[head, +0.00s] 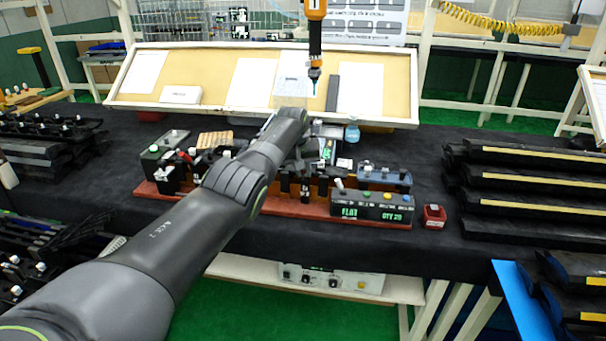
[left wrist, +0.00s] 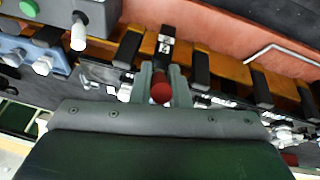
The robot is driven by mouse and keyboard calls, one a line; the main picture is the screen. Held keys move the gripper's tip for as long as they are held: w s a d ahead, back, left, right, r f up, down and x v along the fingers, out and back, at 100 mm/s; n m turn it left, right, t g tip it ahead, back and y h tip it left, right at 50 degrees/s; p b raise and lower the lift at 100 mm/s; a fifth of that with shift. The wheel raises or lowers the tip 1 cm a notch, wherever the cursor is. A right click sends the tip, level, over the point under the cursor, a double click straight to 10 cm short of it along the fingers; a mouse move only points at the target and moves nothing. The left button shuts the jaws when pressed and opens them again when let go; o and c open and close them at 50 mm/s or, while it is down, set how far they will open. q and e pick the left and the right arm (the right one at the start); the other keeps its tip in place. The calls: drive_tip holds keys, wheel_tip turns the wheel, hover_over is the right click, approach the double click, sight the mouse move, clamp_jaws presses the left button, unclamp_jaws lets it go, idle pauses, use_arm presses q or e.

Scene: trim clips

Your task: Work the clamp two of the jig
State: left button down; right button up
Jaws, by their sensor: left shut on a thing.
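The jig's red-brown base (head: 280,207) lies on the dark table in the head view, with a row of black clamps and an amber bar on it. My left gripper (left wrist: 162,90) reaches over the jig from behind the forearm. In the left wrist view its two fingers are close together around a red knob (left wrist: 161,92). The knob lines up with a black clamp (left wrist: 165,48) bearing a small white label, too blurred to read surely. In the head view my arm hides part of the jig and most of the grip. My right gripper is out of view.
A display box (head: 372,207) reading FLAT and QTY 20 stands at the jig's front right, beside a small red box (head: 433,216). A blue box (head: 384,178) is behind it. An orange driver (head: 315,45) hangs above. Black trim stacks (head: 530,180) fill the right.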

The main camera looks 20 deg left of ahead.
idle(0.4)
use_arm(q)
drive_tip(key=c, duration=1.4)
unclamp_jaws()
drive_tip(key=shift+w, duration=0.1)
drive_tip(key=shift+r, duration=0.1)
drive_tip(key=shift+p+v, duration=0.6)
drive_tip(key=shift+v, duration=0.15)
drive_tip(key=shift+s+r+p, duration=0.25)
drive_tip(key=shift+r+p, duration=0.2)
drive_tip(key=shift+r, duration=0.2)
drive_tip(key=b+v, duration=0.3)
drive_tip(key=v, duration=1.1)
drive_tip(key=shift+r, duration=0.1)
